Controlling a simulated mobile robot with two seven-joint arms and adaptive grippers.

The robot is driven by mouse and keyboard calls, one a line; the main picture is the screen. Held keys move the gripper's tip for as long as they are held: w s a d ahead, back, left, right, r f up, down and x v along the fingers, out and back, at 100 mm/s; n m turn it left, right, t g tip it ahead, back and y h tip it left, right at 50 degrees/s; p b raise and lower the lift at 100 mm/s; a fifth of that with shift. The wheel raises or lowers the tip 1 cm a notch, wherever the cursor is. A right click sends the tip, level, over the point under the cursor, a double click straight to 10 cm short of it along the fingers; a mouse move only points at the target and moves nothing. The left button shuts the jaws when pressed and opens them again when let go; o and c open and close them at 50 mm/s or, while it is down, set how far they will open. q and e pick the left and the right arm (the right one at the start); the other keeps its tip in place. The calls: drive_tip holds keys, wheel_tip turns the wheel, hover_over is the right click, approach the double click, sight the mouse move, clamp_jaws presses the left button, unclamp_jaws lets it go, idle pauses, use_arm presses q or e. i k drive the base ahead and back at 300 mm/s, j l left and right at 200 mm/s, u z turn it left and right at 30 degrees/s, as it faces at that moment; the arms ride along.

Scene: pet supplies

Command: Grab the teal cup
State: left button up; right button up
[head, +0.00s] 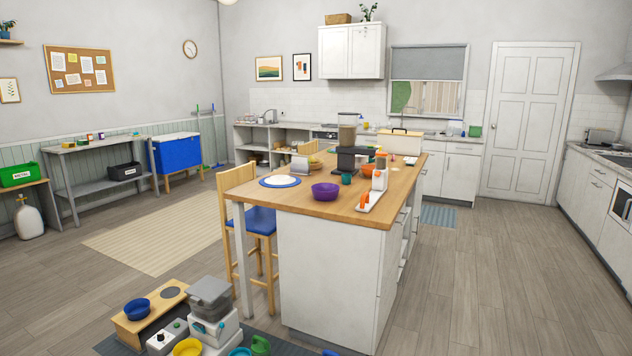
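A small teal cup (346,179) stands on the wooden top of the kitchen island (300,199). It is just right of a purple bowl (325,192) and in front of a dark coffee-maker-like appliance (348,158). An orange bowl (368,169) is close behind it to the right. Neither of my grippers shows in the head view.
A white tray (369,202) with orange items and a plate on a blue mat (280,181) share the island top. A chair with a blue seat (261,221) stands at its left side. Pet feeders and bowls (187,347) crowd the floor in front. Open floor lies right.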

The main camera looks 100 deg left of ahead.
sight(346, 179)
drive_tip(key=u, duration=3.15)
drive_tip(key=i+u, duration=0.1)
drive_tip(key=i+l+z, duration=0.55)
drive_tip(key=i+z, duration=0.5)
drive_tip(key=i, duration=1.25)
drive_tip(key=i+u, duration=0.25)
drive_tip(key=i, duration=0.15)
drive_tip(key=i+l+u, duration=0.25)
drive_tip(key=i, duration=0.15)
drive_tip(key=i+l+u, duration=0.25)
drive_tip(key=i, duration=0.15)
drive_tip(key=i+l+u, duration=0.2)
drive_tip(key=u, duration=0.25)
drive_tip(key=i+l+u, duration=0.6)
drive_tip(key=l+u, duration=0.25)
drive_tip(key=i+l+u, duration=0.15)
drive_tip(key=l+u, duration=0.3)
drive_tip(key=i+j, duration=0.05)
drive_tip(key=j, duration=0.05)
